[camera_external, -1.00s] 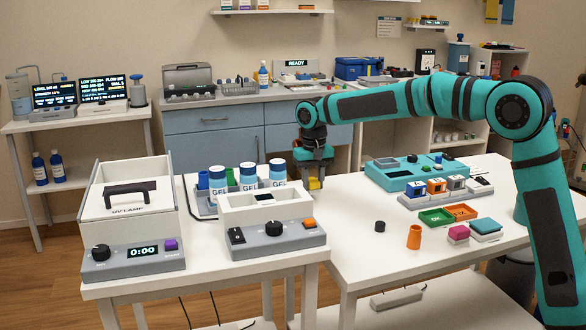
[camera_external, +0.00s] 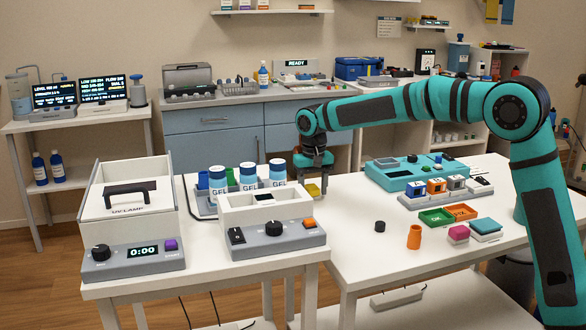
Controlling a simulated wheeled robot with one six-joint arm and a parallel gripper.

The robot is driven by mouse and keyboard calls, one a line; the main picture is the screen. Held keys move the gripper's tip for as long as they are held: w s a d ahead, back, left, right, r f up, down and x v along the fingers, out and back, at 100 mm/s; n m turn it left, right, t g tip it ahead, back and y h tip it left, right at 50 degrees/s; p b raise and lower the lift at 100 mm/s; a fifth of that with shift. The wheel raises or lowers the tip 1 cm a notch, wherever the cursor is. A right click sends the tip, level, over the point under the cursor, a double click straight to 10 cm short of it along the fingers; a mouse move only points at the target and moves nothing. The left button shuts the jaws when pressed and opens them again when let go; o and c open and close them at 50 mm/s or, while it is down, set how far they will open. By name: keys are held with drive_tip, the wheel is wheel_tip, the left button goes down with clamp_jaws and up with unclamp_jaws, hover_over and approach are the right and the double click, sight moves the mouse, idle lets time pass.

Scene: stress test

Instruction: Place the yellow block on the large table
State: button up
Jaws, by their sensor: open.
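The small yellow block (camera_external: 314,189) shows at the back left of the large white table (camera_external: 345,220), just right of the rack of gel bottles. It appears to rest on the tabletop, though its lower edge is too small to see clearly. My gripper (camera_external: 315,184) points down over the block, and its dark fingers are open around it. The fingers hide part of the block, and I cannot tell if they touch it.
Gel bottles (camera_external: 247,177) stand close on the left, behind a white device (camera_external: 266,212). On the large table are a teal instrument (camera_external: 410,176), green (camera_external: 436,218) and orange trays (camera_external: 463,212), an orange cup (camera_external: 414,237) and a black cap (camera_external: 380,226). The table's front left is clear.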

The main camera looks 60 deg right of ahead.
sight(313, 187)
wheel_tip(313, 187, up, 12)
idle(0.5)
drive_tip(key=shift+r, duration=0.15)
drive_tip(key=s+a+r+n+t+h, duration=0.15)
drive_tip(key=s+a+r+t, duration=0.25)
drive_tip(key=s+a+r, duration=0.45)
drive_tip(key=s+a+r+n+t, duration=0.3)
drive_tip(key=s+a+r+t, duration=0.25)
drive_tip(key=s, duration=0.65)
drive_tip(key=s+a+r+n+t, duration=0.1)
drive_tip(key=s+a+t, duration=0.3)
drive_tip(key=s, duration=0.8)
drive_tip(key=s+a+r+n+t+y, duration=0.1)
drive_tip(key=s+a+n+t, duration=0.2)
drive_tip(key=s, duration=0.9)
drive_tip(key=shift+s+a+t, duration=0.2)
drive_tip(key=shift+a+t, duration=0.25)
drive_tip(key=shift+n+y, duration=0.25)
